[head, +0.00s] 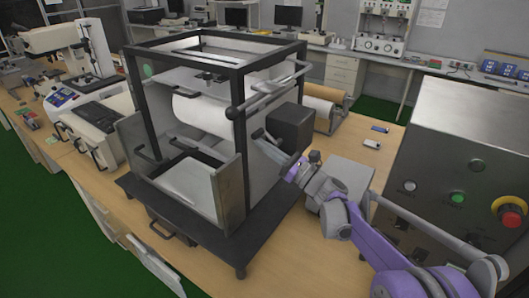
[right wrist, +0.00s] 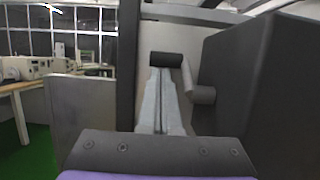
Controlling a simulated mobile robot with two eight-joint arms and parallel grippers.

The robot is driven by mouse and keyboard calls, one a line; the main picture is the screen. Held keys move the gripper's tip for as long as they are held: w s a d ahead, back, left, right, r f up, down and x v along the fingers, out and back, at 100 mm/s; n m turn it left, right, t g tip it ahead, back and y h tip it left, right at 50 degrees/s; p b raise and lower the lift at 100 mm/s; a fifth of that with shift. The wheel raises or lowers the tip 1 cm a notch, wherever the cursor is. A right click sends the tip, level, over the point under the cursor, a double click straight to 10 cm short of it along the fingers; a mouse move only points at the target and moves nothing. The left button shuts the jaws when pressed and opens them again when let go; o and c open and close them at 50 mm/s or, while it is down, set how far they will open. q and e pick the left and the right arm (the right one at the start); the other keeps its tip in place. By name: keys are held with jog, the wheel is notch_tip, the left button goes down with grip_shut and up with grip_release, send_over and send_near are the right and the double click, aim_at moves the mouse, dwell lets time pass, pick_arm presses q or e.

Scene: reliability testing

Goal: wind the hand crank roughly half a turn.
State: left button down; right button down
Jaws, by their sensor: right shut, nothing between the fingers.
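The hand crank shows best in the right wrist view. Its dark cylindrical handle (right wrist: 166,59) lies crosswise, and a grey crank arm (right wrist: 187,77) joins it to a short shaft at the side of a dark box (right wrist: 245,80). In the head view the dark box (head: 290,126) sits on the right side of the black-framed machine (head: 243,140). My right gripper (head: 277,148) is shut and empty beside the box. In the right wrist view its closed fingers (right wrist: 160,75) reach up to the handle; whether they touch it I cannot tell. My left gripper is out of view.
A grey bar with a dark round end (head: 262,92) juts from the machine's frame above the box. A metal control cabinet (head: 460,150) with buttons stands at the right. Two small devices (head: 372,143) lie on the bench behind. Lab instruments (head: 90,95) fill the left bench.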

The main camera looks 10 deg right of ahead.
jog(key=shift+s+d+r+t+y, duration=0.1)
jog(key=shift+s+r+t+y, duration=0.05)
jog(key=shift+r+t+y, duration=0.35)
jog(key=shift+f+b, duration=0.15)
jog(key=shift+b, duration=0.2)
dwell(1.2)
